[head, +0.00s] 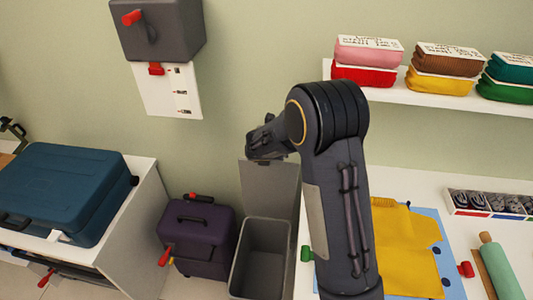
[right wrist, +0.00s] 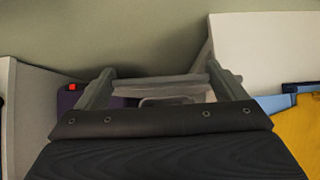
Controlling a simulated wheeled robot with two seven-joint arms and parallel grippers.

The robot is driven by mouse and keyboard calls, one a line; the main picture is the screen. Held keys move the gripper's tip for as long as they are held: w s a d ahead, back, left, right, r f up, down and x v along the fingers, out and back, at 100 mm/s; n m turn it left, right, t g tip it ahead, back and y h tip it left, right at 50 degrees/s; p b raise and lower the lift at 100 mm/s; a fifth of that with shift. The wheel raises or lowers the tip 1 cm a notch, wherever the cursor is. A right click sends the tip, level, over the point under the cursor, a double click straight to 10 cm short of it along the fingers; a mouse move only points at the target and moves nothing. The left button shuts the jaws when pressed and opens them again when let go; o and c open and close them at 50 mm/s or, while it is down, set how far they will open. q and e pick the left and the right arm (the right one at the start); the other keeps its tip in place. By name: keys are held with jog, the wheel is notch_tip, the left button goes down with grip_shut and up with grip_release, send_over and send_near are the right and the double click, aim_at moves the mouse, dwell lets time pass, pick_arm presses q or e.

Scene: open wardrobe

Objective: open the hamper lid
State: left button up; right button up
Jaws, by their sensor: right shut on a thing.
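The grey hamper (head: 262,262) stands on the floor against the wall, its mouth open and its inside visible. Its lid (head: 272,185) stands up, roughly upright, at the back of the hamper. My right gripper (head: 262,146) is at the lid's top edge, shut on it; my arm hides part of the hamper's right side. In the right wrist view, my right gripper's fingers (right wrist: 160,82) stand either side of a pale grey strip, the lid edge (right wrist: 160,88). My left gripper cannot be made out.
A purple case (head: 197,238) stands left of the hamper. A white cabinet with a blue suitcase (head: 65,190) is further left. A white table with yellow clothing (head: 405,250) is on the right. A dark box (head: 160,30) hangs on the wall above.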

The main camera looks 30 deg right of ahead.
jog(key=o, duration=1.1)
jog(key=shift+r, duration=0.1)
jog(key=v, duration=0.7)
jog(key=shift+s+a+r, duration=0.15)
jog(key=shift+s+r, duration=0.05)
jog(key=shift+r, duration=0.1)
jog(key=s+r+m+g+y, duration=0.1)
jog(key=s+r+m+y, duration=0.1)
jog(key=s+m, duration=0.65)
jog(key=s+r+m+g+y, duration=0.1)
jog(key=s+r+m+y, duration=0.1)
jog(key=s+m, duration=0.65)
jog(key=s+a+m+y, duration=0.2)
jog(key=s+a+m, duration=0.2)
jog(key=s+m, duration=0.2)
jog(key=s+a+r+m+y, duration=0.1)
jog(key=s+a+m+y, duration=0.1)
jog(key=s+a+m, duration=0.3)
jog(key=s+m, duration=0.2)
jog(key=s, duration=0.1)
jog(key=shift+s+r+m+t+y, duration=0.25)
jog(key=shift+s+m+t+y, duration=0.05)
jog(key=shift+y, duration=0.1)
